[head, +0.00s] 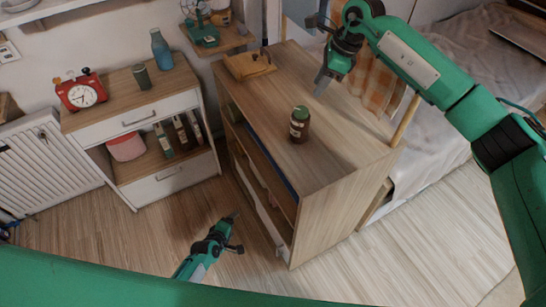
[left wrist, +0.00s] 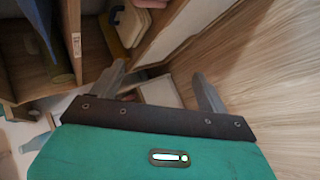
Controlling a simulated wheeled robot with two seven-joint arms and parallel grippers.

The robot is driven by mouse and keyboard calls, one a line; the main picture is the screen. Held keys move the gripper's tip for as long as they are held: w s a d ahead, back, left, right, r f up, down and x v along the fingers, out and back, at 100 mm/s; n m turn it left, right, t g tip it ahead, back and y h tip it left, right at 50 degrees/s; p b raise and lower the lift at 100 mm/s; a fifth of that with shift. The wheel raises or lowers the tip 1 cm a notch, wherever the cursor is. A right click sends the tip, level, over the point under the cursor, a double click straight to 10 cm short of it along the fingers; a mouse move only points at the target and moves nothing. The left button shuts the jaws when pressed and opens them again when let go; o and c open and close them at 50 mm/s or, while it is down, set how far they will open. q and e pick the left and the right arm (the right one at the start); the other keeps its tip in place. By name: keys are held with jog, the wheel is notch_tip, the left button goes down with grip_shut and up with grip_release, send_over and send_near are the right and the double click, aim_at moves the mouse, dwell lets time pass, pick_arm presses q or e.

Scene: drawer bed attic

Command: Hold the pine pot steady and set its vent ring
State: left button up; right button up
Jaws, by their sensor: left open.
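A small brown jar with a green lid (head: 299,124), which looks like the pine pot, stands upright on the wooden cabinet top (head: 335,145). A pale label shows on its side; its vent ring is too small to make out. My right gripper (head: 321,86) is above the cabinet top, behind the jar and slightly to its right, apart from it; its finger gap is not clear. My left gripper (head: 237,232) is low over the floor, left of the cabinet's open front. In the left wrist view its fingers (left wrist: 160,86) are spread and empty. The jar is not visible there.
A white-fronted chest (head: 140,118) at the left holds a red clock (head: 81,91), a dark cup (head: 141,77) and a blue bottle (head: 161,49). A bed (head: 440,150) is at the right.

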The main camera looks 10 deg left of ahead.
aim_at(295, 133)
pick_arm(q)
jog(key=w+d+r+n+t+h, duration=0.15)
jog(key=w+r+n, duration=0.35)
jog(key=r, duration=0.7)
jog(key=w+d+r+n+t+h, duration=0.1)
jog(key=w+d+r+n+t, duration=0.25)
jog(key=r, duration=0.85)
jog(key=w+d+r+n+t+h, duration=0.15)
jog(key=w+r+n, duration=0.45)
jog(key=r, duration=0.6)
jog(key=s+d+f+n+h, duration=0.2)
jog(key=s+d, duration=0.4)
jog(key=d, duration=0.2)
jog(key=shift+m+g, duration=0.25)
jog(key=x, duration=1.3)
